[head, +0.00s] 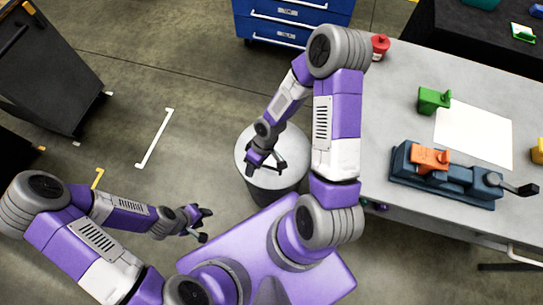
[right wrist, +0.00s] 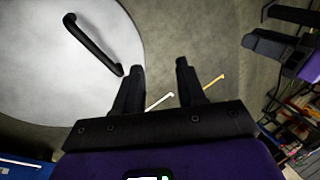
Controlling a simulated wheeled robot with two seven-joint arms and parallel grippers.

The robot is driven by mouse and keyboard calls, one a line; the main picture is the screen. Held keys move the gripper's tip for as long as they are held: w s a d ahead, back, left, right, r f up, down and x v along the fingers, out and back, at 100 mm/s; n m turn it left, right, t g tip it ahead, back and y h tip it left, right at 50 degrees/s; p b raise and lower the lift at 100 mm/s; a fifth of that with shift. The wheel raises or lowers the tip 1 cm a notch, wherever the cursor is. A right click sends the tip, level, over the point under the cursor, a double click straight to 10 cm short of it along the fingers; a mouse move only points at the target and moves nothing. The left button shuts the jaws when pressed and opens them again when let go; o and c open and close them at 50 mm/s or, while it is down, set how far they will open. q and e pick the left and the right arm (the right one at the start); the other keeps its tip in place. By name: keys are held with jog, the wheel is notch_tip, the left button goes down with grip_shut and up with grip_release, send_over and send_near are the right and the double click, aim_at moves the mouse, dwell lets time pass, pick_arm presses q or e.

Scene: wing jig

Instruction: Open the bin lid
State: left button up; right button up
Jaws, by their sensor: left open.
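The bin (head: 290,197) stands on the floor in the middle of the head view, dark-sided, with a round pale lid (head: 296,148) lying on top, seemingly closed. In the right wrist view the lid (right wrist: 45,75) fills the upper left, with a black bar handle (right wrist: 92,42) across it. My right gripper (right wrist: 160,66) is open and empty, its fingers apart over the lid's edge and the floor. The handle is to the left of the fingers, not between them. In the head view my right gripper partly covers the lid. My left gripper (head: 206,225) is open and empty, left of the bin.
A blue drawer cabinet (head: 290,22) stands behind the bin.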

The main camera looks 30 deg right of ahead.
aim_at(270, 167)
jog(key=w+d+f+n+h+b, duration=0.2)
jog(key=d+n+h+b, duration=0.15)
jog(key=d, duration=0.45)
jog(key=shift+y, duration=0.35)
jog(key=f+b, duration=0.1)
jog(key=f, duration=0.1)
jog(key=f+b, duration=0.1)
jog(key=f, duration=0.1)
jog(key=s+a+f+b, duration=0.1)
jog(key=f+b, duration=0.1)
jog(key=shift+a+f, duration=0.1)
jog(key=shift+f, duration=0.2)
pick_arm(q)
notch_tip(270, 167, down, 9)
pick_arm(e)
jog(key=shift+c, duration=0.5)
grip_shut()
pick_arm(q)
jog(key=shift+r, duration=0.1)
